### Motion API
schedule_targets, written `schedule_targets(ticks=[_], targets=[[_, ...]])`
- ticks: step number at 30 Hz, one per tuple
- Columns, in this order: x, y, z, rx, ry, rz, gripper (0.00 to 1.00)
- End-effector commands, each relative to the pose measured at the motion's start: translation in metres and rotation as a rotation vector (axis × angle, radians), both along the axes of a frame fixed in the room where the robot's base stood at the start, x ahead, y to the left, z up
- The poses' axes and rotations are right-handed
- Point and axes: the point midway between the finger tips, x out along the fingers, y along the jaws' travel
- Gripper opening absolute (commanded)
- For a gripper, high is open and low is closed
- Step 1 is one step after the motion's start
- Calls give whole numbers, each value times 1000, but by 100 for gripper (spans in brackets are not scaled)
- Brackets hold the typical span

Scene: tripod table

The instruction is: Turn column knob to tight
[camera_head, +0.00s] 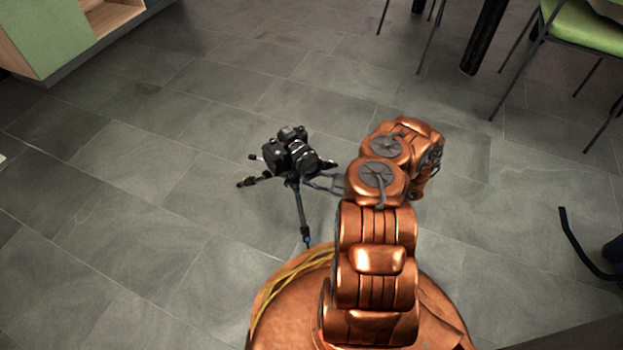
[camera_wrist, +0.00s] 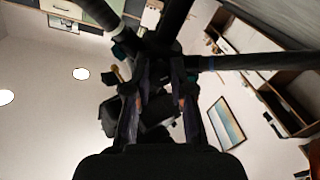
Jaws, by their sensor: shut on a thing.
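A black camera (camera_head: 290,152) sits on top of a small black tripod (camera_head: 299,212), which stands upright on the floor left of my arm. My gripper (camera_head: 326,182) reaches in from the right, just below the camera. In the wrist view the two fingers of my gripper (camera_wrist: 158,88) close in at the tripod's hub, where dark legs (camera_wrist: 240,61) spread out. The gripper is shut on the column knob there. The knob itself is mostly hidden between the dark fingertips, so its turn angle cannot be told.
Grey tiled floor (camera_head: 130,200) is open left of and behind the tripod. A green and wood cabinet (camera_head: 45,40) stands at the upper left. A green chair (camera_head: 590,30) and dark legs of furniture stand at the upper right.

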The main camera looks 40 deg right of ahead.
Motion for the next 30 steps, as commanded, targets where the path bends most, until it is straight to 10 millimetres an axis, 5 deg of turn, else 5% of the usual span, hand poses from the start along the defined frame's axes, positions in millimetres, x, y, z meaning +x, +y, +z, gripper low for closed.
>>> schedule_targets(ticks=[2,3,9,22,30], targets=[[0,0,0,1,1,1,0],[0,0,0,0,0,1,26],[0,0,0,0,0,0,47],[-6,-6,0,-1,0,-3,48],[-41,-34,0,-1,-1,-3,48]])
